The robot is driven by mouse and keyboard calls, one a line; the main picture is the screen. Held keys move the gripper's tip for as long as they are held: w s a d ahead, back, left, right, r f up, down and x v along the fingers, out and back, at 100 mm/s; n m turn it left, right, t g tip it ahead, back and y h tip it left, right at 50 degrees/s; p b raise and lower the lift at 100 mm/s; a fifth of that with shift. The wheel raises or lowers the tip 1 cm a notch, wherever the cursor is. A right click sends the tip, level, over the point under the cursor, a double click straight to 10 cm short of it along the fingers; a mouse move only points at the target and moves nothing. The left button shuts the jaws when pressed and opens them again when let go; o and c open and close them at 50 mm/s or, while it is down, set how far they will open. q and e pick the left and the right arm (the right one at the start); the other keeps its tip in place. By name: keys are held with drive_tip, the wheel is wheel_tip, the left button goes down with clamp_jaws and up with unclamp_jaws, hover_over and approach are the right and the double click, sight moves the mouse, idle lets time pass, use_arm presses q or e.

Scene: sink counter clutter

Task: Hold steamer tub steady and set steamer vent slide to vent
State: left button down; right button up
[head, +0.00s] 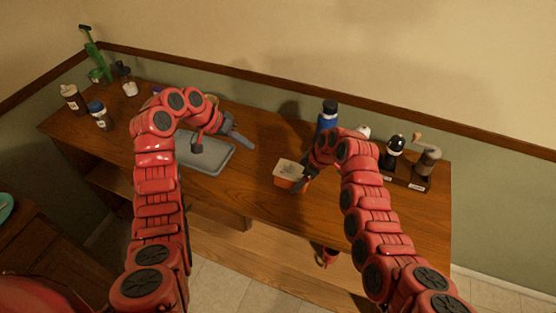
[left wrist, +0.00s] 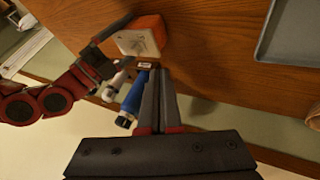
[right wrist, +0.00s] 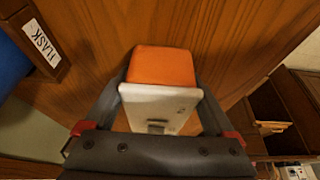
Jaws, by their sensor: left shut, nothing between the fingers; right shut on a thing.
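The steamer tub (head: 285,182) is an orange tub with a pale lid on the counter, right of the middle. My right gripper (head: 305,178) is shut on it; in the right wrist view its two fingers lie along both sides of the orange tub (right wrist: 163,66). The pale lid (right wrist: 160,105) carries a small grey piece (right wrist: 156,127), perhaps the vent slide; its setting is too small to tell. My left gripper (head: 244,142) is shut and empty, above the counter to the left of the tub. The left wrist view shows the tub (left wrist: 142,38) beyond its closed fingers (left wrist: 158,85).
A grey tray or board (head: 215,163) lies left of the tub. A blue flask (head: 327,114) stands behind my right arm. A rack with a grinder (head: 427,158) and a dark-topped bottle (head: 396,145) is at the right. Bottles (head: 99,115) stand at the far left. Counter between board and tub is clear.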

use_arm(q)
approach(278, 168)
drive_tip(key=w+d+f, duration=0.2)
drive_tip(key=w+f, duration=0.1)
drive_tip(key=f, duration=0.1)
drive_tip(key=d, duration=0.2)
drive_tip(key=shift+s+d+f, duration=0.1)
drive_tip(key=shift+s+d, duration=0.15)
drive_tip(key=shift+d, duration=0.15)
drive_tip(key=shift+s+d, duration=0.15)
drive_tip(key=shift+d, duration=0.3)
drive_tip(key=shift+s+d, duration=0.25)
drive_tip(key=shift+d, duration=0.65)
drive_tip(key=shift+s+d, duration=0.3)
drive_tip(key=shift+d, duration=0.6)
drive_tip(key=shift+a, duration=0.1)
use_arm(e)
drive_tip(key=shift+a, duration=0.1)
